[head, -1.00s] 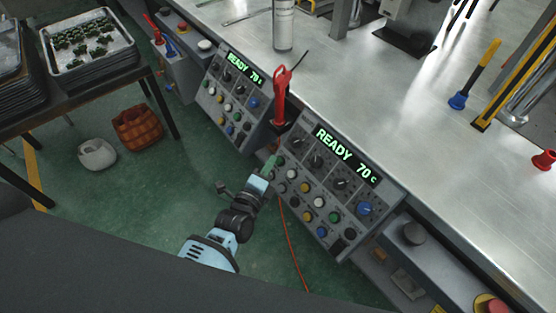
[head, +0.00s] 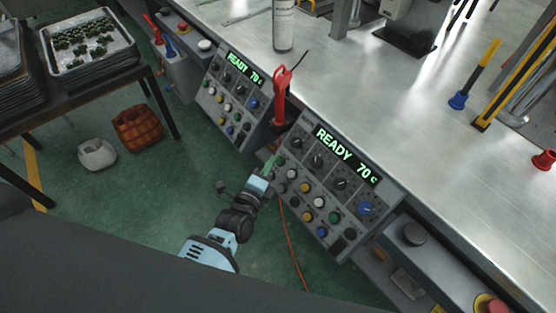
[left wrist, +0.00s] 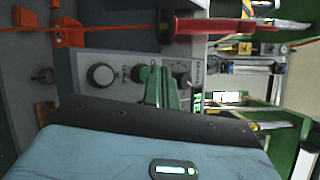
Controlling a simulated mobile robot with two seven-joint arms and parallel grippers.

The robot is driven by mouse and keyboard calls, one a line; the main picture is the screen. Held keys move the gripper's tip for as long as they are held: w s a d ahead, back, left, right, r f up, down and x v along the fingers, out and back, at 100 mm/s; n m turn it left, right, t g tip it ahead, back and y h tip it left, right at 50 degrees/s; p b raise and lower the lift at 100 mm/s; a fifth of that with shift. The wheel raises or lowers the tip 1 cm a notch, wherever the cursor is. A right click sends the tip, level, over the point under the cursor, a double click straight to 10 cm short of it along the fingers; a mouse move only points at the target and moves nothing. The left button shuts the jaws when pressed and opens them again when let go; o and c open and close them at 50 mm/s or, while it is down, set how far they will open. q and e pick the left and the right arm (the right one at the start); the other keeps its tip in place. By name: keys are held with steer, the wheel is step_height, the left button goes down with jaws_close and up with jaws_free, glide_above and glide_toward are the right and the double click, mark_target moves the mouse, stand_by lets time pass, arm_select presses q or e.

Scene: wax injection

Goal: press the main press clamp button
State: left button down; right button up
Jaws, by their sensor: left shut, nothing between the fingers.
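The main press control panel (head: 325,185) is a grey sloped box on the front of the bench. Its display (head: 347,157) reads READY 70 C, with several dark knobs and coloured round buttons below. My left gripper (head: 272,160) is shut and empty, its green fingertips at the panel's left edge, close to a green button (head: 280,161). I cannot tell whether the fingertips touch a button. My right gripper is not in view.
A second panel (head: 232,100) with a READY display stands to the left. A red-handled tool (head: 281,95) stands upright between the panels. An orange cable (head: 291,245) hangs below the panel. A red button (head: 491,305) is at lower right.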

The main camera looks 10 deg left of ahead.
arm_select(q)
steer(key=shift+f, duration=0.1)
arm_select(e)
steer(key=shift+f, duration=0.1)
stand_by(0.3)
arm_select(q)
steer(key=shift+w+d+f, duration=0.2)
steer(key=shift+w, duration=0.05)
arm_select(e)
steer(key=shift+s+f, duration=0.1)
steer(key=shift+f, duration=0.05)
